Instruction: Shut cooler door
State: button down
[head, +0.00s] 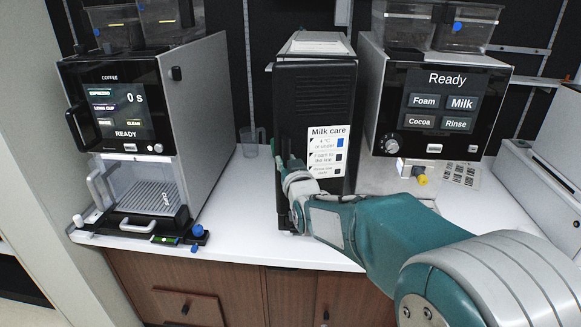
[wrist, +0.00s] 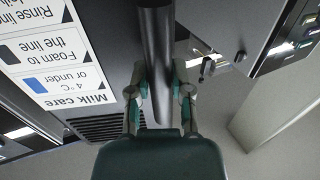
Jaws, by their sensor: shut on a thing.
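The milk cooler (head: 312,52) is a narrow dark unit standing between two coffee machines. Its black front door (head: 312,100) carries a white "Milk care" label, which also shows upside down in the wrist view (wrist: 50,50). My gripper (head: 284,163) is at the left edge of the door, at about the label's height. In the wrist view my gripper (wrist: 159,95) has its fingers on both sides of a dark, round door handle (wrist: 156,45) and is shut on it. I cannot tell whether there is a gap between the door and the cooler body.
A coffee machine (head: 196,110) stands to the left and a machine reading "Ready" (head: 440,120) to the right. A clear jug (head: 250,141) stands on the white counter (head: 235,215) behind my gripper. Bare counter lies left of the cooler.

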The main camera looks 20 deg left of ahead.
jog(key=shift+w+a, duration=0.35)
jog(key=shift+a, duration=0.1)
jog(key=shift+w+a, duration=0.1)
jog(key=shift+x, duration=1.5)
jog(key=c, duration=1)
grip_release()
jog(key=shift+w, duration=0.2)
jog(key=o, duration=0.5)
jog(key=shift+o, duration=0.2)
jog(key=shift+s, duration=0.1)
